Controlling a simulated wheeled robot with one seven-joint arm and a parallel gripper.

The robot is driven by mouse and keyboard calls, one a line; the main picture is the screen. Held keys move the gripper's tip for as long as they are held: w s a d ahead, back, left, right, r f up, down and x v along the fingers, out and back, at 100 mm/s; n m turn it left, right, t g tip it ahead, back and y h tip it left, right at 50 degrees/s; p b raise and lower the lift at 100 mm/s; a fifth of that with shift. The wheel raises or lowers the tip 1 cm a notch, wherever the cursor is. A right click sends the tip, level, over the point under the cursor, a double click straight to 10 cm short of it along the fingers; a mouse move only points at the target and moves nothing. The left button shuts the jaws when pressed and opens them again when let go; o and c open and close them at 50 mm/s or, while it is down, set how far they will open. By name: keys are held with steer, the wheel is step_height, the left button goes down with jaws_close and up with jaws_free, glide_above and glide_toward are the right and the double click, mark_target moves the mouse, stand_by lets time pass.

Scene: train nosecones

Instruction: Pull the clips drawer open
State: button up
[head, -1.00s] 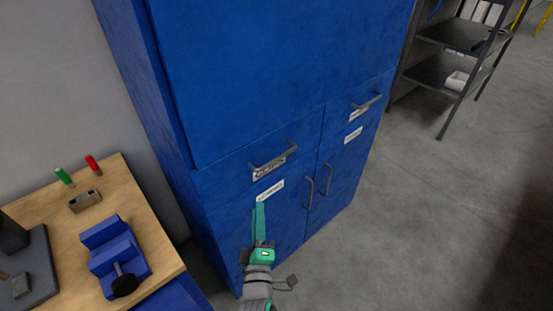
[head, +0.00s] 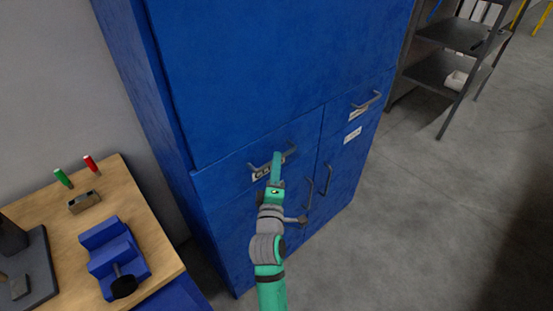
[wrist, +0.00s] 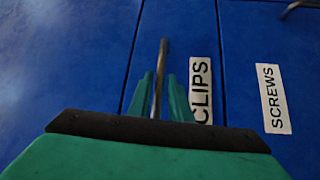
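The clips drawer (head: 230,172) is the left drawer of the blue cabinet and looks closed, its front flush. Its grey bar handle (head: 254,166) shows in the head view, partly hidden by my gripper. In the wrist view the handle (wrist: 162,55) runs upright between my two green fingers. The white CLIPS label (wrist: 201,88) lies just right of the fingers, partly covered by one. My gripper (head: 277,158) is at the handle, with its fingers (wrist: 160,85) on either side of the bar. They look apart, with narrow gaps to it; contact is unclear.
A SCREWS label (wrist: 272,98) is on the door below. The right drawer handle (head: 367,103) and door handles (head: 328,180) stick out nearby. A wooden bench (head: 150,235) with a blue vise (head: 108,250) stands left. Floor in front of the cabinet at right is clear.

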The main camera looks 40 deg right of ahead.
steer(key=shift+x, duration=1.05)
steer(key=shift+a, duration=0.1)
jaws_close()
steer(key=shift+s, duration=0.1)
